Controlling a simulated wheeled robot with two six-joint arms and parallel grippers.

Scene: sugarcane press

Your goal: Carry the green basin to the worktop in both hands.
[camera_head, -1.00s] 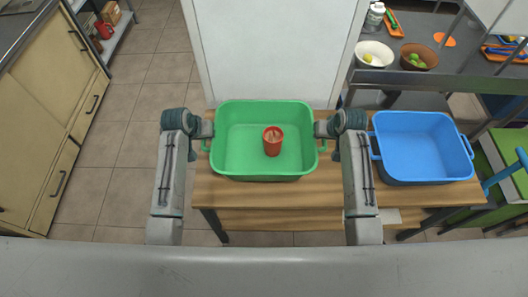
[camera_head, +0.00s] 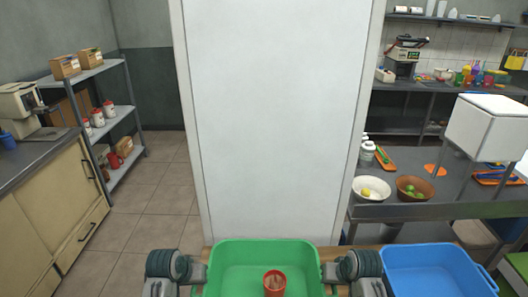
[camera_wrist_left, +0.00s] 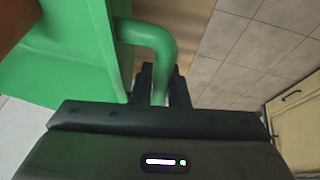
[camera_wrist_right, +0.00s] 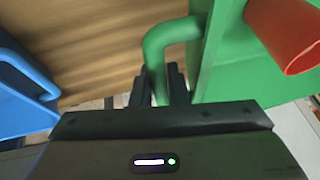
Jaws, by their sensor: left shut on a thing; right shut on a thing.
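The green basin (camera_head: 240,262) is at the bottom of the head view, between my two grippers, with a red cup (camera_head: 274,283) inside it. My left gripper (camera_wrist_left: 160,85) is shut on the basin's left handle (camera_wrist_left: 158,45) in the left wrist view. My right gripper (camera_wrist_right: 165,85) is shut on the other handle (camera_wrist_right: 160,42) in the right wrist view. The red cup (camera_wrist_right: 290,40) also shows in that view. The basin's underside is hidden in the head view, so I cannot tell whether it rests on the wooden table (camera_wrist_right: 100,40).
A blue basin (camera_head: 435,272) stands close to my right gripper. A white panel (camera_head: 275,120) rises straight ahead. A grey counter (camera_head: 450,208) with two bowls is at the right. A cream cabinet (camera_head: 50,210) and shelves are at the left, with clear tiled floor (camera_head: 150,195) between.

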